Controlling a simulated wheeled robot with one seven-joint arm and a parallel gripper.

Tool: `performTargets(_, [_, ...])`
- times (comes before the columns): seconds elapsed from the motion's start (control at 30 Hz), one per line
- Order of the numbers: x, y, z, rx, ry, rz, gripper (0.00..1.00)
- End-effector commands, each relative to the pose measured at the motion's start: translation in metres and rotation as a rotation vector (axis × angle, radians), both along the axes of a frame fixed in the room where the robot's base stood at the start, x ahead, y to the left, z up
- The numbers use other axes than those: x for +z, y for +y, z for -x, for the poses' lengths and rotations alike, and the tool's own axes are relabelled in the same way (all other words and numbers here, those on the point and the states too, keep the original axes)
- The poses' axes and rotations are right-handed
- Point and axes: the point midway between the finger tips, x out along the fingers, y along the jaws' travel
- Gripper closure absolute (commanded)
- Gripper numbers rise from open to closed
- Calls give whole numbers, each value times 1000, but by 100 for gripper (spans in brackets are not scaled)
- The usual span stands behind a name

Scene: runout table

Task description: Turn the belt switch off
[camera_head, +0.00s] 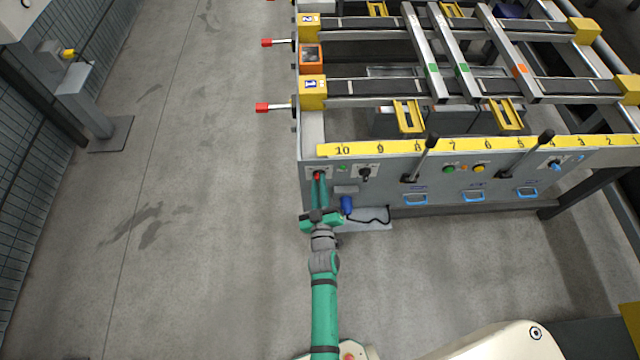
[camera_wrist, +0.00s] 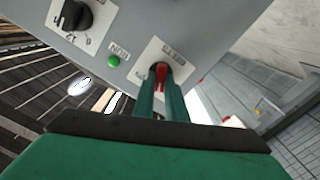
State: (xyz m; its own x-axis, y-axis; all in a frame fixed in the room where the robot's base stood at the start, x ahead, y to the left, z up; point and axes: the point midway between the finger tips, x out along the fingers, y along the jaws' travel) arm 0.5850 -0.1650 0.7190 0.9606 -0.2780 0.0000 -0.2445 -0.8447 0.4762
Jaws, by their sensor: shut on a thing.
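The belt switch is a red knob (camera_wrist: 161,72) on a white label plate (camera_wrist: 178,62) at the left end of the grey front panel. The plate's lettering is upside down in the wrist view. In the head view the red knob (camera_head: 317,175) shows just at my fingertips. My gripper (camera_head: 319,179) reaches up to the panel with its two green fingers. In the wrist view my gripper (camera_wrist: 161,88) is shut on the red knob, one finger on each side. The fingers hide part of the plate, and I cannot read which mark the knob points to.
A green lamp (camera_head: 342,168) and a black rotary knob (camera_head: 364,173) sit just right of the switch. Black levers (camera_head: 430,142) stick out farther right. The floor to the left is clear.

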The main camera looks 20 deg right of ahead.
Motion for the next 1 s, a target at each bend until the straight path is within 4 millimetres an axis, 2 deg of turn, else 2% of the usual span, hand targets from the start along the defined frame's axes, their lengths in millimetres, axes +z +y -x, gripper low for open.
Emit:
performTargets(0.03, [-5,1,2,0,18,32,100])
performTargets(0.4, [-6,1,3,0,77,233,100])
performTargets(1.0, [-6,2,3,1,93,292,100])
